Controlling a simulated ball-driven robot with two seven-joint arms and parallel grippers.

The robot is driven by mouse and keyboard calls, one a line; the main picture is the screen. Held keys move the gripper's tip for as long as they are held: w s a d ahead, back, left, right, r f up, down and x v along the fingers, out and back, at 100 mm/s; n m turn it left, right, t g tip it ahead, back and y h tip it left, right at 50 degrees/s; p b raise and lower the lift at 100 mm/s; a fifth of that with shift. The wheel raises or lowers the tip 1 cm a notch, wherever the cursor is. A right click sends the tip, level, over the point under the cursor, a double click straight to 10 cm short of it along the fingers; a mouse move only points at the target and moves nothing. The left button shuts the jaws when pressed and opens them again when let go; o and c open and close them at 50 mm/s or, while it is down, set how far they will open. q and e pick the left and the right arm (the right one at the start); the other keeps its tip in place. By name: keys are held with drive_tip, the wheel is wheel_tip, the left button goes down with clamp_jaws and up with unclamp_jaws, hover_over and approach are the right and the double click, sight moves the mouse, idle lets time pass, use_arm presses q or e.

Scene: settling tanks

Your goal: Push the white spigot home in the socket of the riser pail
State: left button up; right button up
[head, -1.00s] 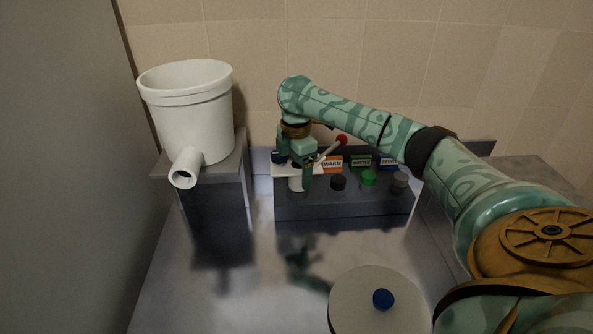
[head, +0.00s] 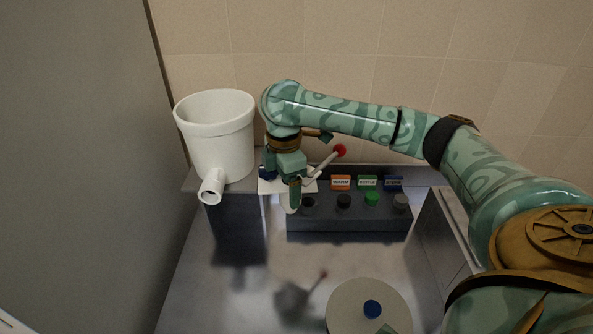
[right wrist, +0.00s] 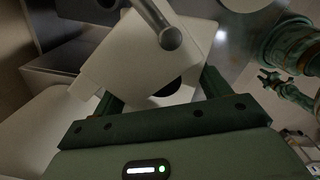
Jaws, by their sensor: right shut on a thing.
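The white riser pail (head: 213,135) stands upright on a ledge at the left in the head view. Its socket (head: 211,187) is a short white pipe low on its front, with the open mouth facing forward. My right gripper (head: 295,192) is shut on the white spigot (head: 270,186), right of the pail and apart from the socket. The spigot has a metal lever with a red knob (head: 340,150), pointing up right. In the right wrist view the spigot (right wrist: 122,62) sits between the green fingers. The gripper partly hides it in the head view.
A dark rack (head: 345,222) with black, green and grey caps and coloured labels stands behind and right of the spigot.

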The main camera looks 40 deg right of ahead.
drive_tip(key=shift+s+a+r, duration=0.15)
drive_tip(key=shift+a, duration=0.15)
